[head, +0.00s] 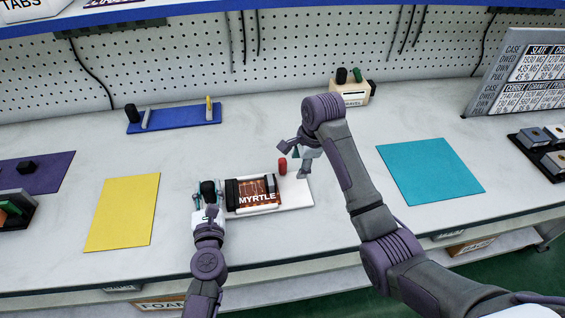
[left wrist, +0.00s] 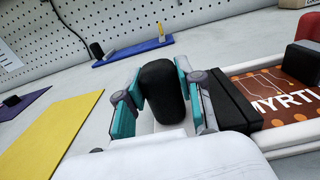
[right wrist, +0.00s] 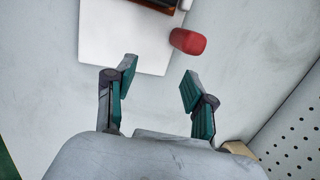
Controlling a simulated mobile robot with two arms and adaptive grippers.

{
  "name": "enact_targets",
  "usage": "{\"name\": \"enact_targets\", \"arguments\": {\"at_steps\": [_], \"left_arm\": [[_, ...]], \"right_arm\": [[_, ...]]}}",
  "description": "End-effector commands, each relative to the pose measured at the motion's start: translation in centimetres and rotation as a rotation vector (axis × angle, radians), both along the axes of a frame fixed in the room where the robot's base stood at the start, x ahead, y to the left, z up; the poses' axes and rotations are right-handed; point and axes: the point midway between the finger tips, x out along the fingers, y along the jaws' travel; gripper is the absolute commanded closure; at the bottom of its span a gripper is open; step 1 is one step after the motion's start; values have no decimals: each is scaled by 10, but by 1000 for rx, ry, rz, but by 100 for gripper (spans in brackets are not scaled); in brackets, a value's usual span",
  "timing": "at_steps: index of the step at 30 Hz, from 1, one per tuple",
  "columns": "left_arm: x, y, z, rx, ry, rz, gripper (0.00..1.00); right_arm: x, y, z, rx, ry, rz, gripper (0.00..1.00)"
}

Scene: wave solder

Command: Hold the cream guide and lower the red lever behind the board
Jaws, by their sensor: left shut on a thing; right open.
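A brown board (head: 258,191) marked MYRTLE lies between black end blocks and pale rails on a white base plate (head: 297,193). I cannot tell which pale part is the cream guide. My left gripper (left wrist: 160,88) is shut on a black knob (left wrist: 163,92) at the fixture's left end; the knob also shows in the head view (head: 208,187). A red lever (head: 282,166) stands up behind the board's right end. My right gripper (right wrist: 159,78) is open and empty above the plate's right end, with the red lever (right wrist: 188,41) just beyond its fingertips.
A yellow mat (head: 123,211) lies left and a teal mat (head: 430,170) right. A blue tray (head: 180,120) and a cream box (head: 352,92) with black and green handles stand at the back, before the pegboard (head: 170,60). Bare bench surrounds the fixture.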

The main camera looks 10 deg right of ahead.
Motion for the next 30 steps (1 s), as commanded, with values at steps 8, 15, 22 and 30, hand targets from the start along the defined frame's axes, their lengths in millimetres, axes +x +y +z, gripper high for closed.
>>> {"name": "enact_targets", "arguments": {"at_steps": [8,15,22,30], "left_arm": [[-1,0,-3,0,4,0,100],[-1,0,-3,0,5,0,100],[-1,0,-3,0,5,0,100],[-1,0,-3,0,5,0,100]], "right_arm": [[30,-5,62,192,196,14,46],[33,-3,78,256,250,29,46],[32,11,45,257,253,29,46],[32,31,-3,256,251,30,46]]}}
